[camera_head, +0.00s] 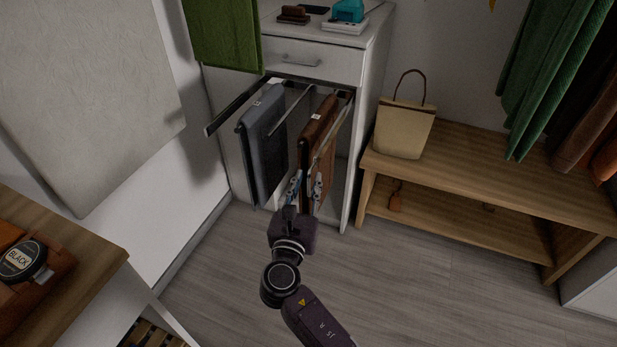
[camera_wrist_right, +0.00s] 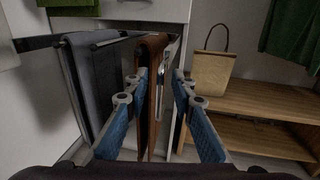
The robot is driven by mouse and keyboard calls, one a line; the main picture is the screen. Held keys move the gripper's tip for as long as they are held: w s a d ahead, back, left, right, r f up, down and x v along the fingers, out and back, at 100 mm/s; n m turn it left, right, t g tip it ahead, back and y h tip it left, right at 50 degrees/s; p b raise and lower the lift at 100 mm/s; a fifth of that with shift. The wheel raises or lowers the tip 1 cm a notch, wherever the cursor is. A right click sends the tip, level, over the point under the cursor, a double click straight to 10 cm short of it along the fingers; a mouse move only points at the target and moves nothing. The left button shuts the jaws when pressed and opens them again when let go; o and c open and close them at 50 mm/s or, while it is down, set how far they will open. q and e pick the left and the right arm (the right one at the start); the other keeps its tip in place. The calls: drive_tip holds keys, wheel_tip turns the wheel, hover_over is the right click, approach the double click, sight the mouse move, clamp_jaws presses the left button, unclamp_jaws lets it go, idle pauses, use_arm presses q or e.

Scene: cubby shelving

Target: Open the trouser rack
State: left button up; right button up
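The trouser rack (camera_head: 237,108) stands pulled out of the white cabinet, below its drawer. Grey trousers (camera_head: 264,145) and brown trousers (camera_head: 318,135) hang over its bars. My right gripper (camera_head: 306,187) is in front of the rack, by the lower part of the brown trousers. In the right wrist view the gripper (camera_wrist_right: 160,74) is open, its blue-padded fingers apart. The brown trousers (camera_wrist_right: 152,55) and a rail end show between the fingers; I cannot tell whether they touch. The grey trousers (camera_wrist_right: 93,75) are to the left. My left gripper is not in view.
The cabinet's closed drawer (camera_head: 315,62) is above the rack. A wooden bench (camera_head: 480,160) with a beige bag (camera_head: 403,130) stands to the right. Green clothing (camera_head: 222,35) hangs at upper left. A wooden counter (camera_head: 75,240) is at left. The floor between is clear.

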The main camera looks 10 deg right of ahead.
drive_tip(key=v, duration=1)
drive_tip(key=shift+s, duration=0.2)
